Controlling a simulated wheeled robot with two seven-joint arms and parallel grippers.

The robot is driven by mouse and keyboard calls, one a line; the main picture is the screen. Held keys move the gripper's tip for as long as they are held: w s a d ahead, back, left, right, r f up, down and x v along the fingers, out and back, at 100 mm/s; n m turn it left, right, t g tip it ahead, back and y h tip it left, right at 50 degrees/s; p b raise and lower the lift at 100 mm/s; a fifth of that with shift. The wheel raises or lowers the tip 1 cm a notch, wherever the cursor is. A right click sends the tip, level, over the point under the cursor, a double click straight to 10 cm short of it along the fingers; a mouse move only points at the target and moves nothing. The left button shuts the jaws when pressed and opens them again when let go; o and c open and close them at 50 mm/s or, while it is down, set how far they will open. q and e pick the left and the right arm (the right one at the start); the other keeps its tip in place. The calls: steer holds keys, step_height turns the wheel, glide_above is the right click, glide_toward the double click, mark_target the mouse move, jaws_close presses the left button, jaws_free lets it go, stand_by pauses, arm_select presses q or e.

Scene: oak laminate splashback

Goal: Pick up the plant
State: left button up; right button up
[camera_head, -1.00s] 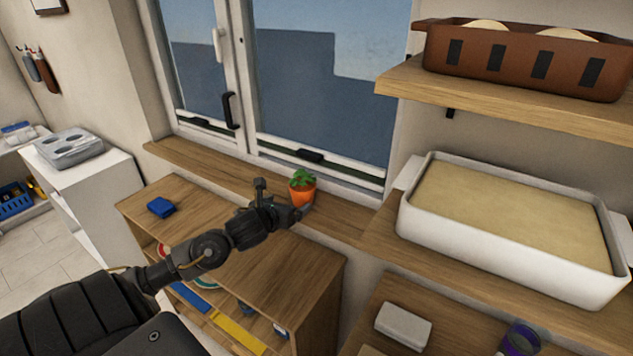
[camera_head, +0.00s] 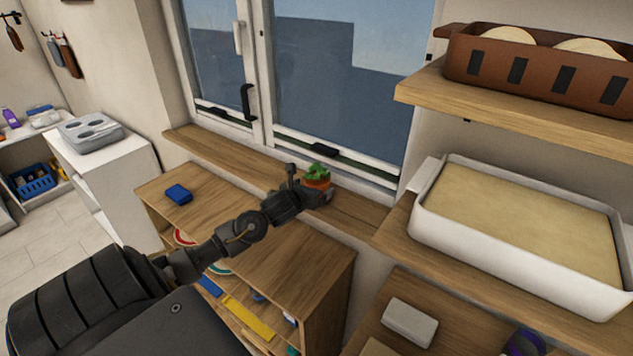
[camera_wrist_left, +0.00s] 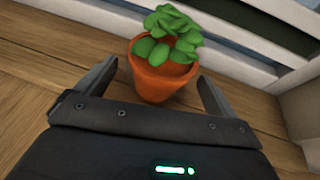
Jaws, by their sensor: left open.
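The plant (camera_head: 317,177), with green leaves in a small orange pot, stands upright on the wooden window sill. In the left wrist view the plant (camera_wrist_left: 163,65) sits between the two open fingers of my left gripper (camera_wrist_left: 157,88). My right gripper is not in view.
The window frame (camera_head: 330,160) rises just behind the plant. A low wooden shelf unit (camera_head: 265,250) with a blue block (camera_head: 178,194) on top stands in front of the sill. A white tray (camera_head: 500,255) sits on a shelf to the right.

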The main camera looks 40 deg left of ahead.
mark_target(317, 184)
arm_select(q)
steer(key=shift+p+x, duration=0.55)
steer(key=shift+x, duration=1.45)
steer(key=shift+d, duration=0.1)
steer(key=c, duration=1.3)
